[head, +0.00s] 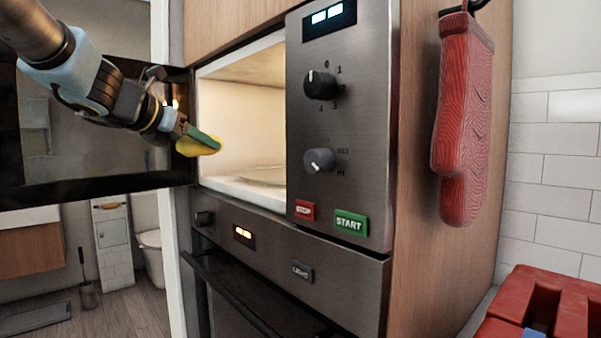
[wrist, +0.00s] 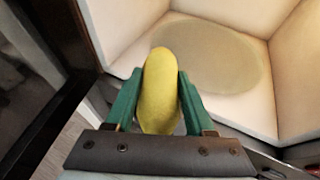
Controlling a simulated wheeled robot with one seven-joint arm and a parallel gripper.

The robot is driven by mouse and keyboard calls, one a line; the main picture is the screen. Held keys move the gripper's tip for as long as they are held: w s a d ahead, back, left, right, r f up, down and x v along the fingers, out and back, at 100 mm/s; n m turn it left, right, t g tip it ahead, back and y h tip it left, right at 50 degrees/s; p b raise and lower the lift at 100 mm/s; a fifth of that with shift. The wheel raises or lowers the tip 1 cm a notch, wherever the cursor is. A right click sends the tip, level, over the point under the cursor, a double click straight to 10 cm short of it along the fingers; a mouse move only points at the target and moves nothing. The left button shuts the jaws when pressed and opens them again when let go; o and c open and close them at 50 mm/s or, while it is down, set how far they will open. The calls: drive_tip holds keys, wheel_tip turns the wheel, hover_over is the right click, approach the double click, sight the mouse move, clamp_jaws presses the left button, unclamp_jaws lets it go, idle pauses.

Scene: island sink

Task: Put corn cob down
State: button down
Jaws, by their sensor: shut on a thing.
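My gripper (head: 197,137) has green fingers and is shut on the yellow corn cob (head: 190,149). In the head view, the gripper and cob are at the left side of the microwave opening, in front of the open door. In the wrist view, the corn cob (wrist: 159,85) is between the two fingers (wrist: 158,100), pointing towards the microwave interior. The microwave (head: 240,115) is lit inside. A round, flat plate (wrist: 212,58) lies on its floor, beyond the cob and to its right. Its near edge also shows in the head view (head: 262,174).
The microwave door (head: 90,170) stands open on the left, close to my arm. The control panel (head: 340,120) borders the opening on the right. A red oven mitt (head: 463,115) hangs on the cabinet's side. Inside the microwave, the plate's surface is clear.

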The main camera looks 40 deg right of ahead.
drive_tip(key=d+r, duration=0.1)
drive_tip(key=s+d+r+p, duration=0.1)
drive_tip(key=shift+d, duration=0.35)
drive_tip(key=p, duration=0.5)
hover_over(280, 173)
drive_tip(key=shift+s+a+f+b, duration=0.1)
drive_tip(key=shift+a+f+b, duration=0.1)
drive_tip(key=shift+f+b, duration=0.7)
wheel_tip(280, 173, down, 5)
drive_tip(key=b, duration=0.2)
drive_tip(key=shift+b, duration=0.35)
drive_tip(key=shift+d+f, duration=0.2)
drive_tip(key=shift+f, duration=0.05)
drive_tip(key=shift+c, duration=1.3)
unclamp_jaws()
drive_tip(key=shift+f, duration=0.1)
